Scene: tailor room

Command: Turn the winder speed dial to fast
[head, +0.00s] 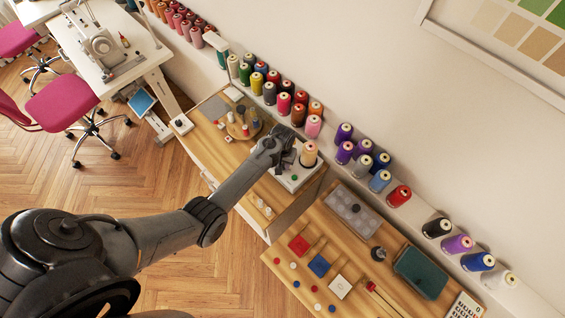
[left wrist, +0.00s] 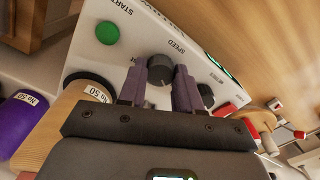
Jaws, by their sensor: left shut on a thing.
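The winder (head: 297,183) is a white box on the wooden table, with a cream thread cone (head: 309,155) on top. My left gripper (head: 285,158) is at its panel in the head view and covers part of it. In the left wrist view the black speed dial (left wrist: 159,92) sits under the word SPEED, between the two purple-grey fingers of my left gripper (left wrist: 161,84). The fingers are shut on the dial. I cannot read which setting the dial points at. My right gripper is not in view.
The green START button (left wrist: 107,32) is beside the dial on the panel (left wrist: 131,38), and a second black knob (left wrist: 206,94) is close on the other side. Thread cones line the shelf along the wall. A wooden stand with small spools (head: 242,124) stands left of the winder.

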